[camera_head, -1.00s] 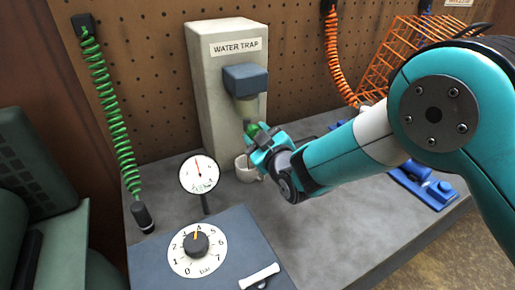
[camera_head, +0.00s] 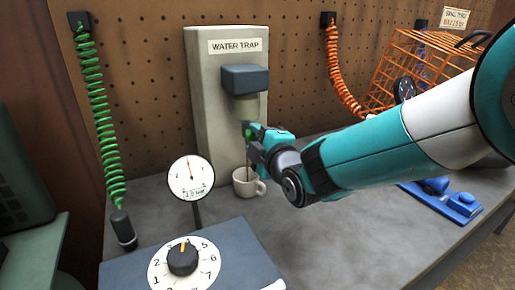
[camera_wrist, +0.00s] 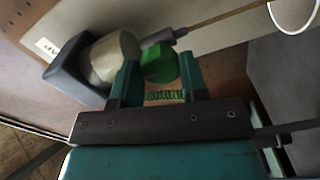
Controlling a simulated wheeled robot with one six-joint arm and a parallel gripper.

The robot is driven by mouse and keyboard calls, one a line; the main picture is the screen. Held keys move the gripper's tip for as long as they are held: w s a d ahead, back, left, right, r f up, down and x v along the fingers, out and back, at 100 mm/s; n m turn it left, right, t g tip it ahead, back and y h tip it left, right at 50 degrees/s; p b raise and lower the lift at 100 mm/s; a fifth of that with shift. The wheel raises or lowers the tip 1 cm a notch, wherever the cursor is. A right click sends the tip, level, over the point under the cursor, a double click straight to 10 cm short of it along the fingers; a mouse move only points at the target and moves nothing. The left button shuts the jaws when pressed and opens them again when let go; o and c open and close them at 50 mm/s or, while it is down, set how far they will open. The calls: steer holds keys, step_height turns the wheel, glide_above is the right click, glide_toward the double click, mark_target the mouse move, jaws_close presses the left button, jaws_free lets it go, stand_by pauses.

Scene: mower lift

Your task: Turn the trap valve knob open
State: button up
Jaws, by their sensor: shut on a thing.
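The grey water trap (camera_head: 211,95) stands against the pegboard, with a blue-grey head and a pale bowl (camera_head: 246,106) under it. The green valve knob (camera_head: 251,131) sits below the bowl and is partly hidden by my gripper (camera_head: 262,145). In the wrist view the knob (camera_wrist: 157,63) lies between the two teal fingers of my gripper (camera_wrist: 158,76), which are shut on it. A thin brown stream (camera_wrist: 215,19) runs from the grey spout beside the knob toward the white mug (camera_wrist: 292,12). The mug (camera_head: 243,187) stands on the bench below the valve.
A round gauge (camera_head: 190,177) on a stem and a numbered dial (camera_head: 183,262) stand at the front left. A green coiled hose (camera_head: 97,120) hangs at left, an orange one (camera_head: 340,75) behind my arm. An orange wire basket (camera_head: 400,75) and blue tool (camera_head: 440,200) are at right.

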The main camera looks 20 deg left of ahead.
steer(key=shift+n+b, duration=0.3)
steer(key=shift+n, duration=0.1)
steer(key=o, duration=0.9)
steer(key=shift+s, duration=0.1)
steer(key=b+v, duration=0.2)
steer(key=v, duration=1.5)
steer(key=shift+d+b, duration=0.2)
steer(key=shift+b, duration=0.15)
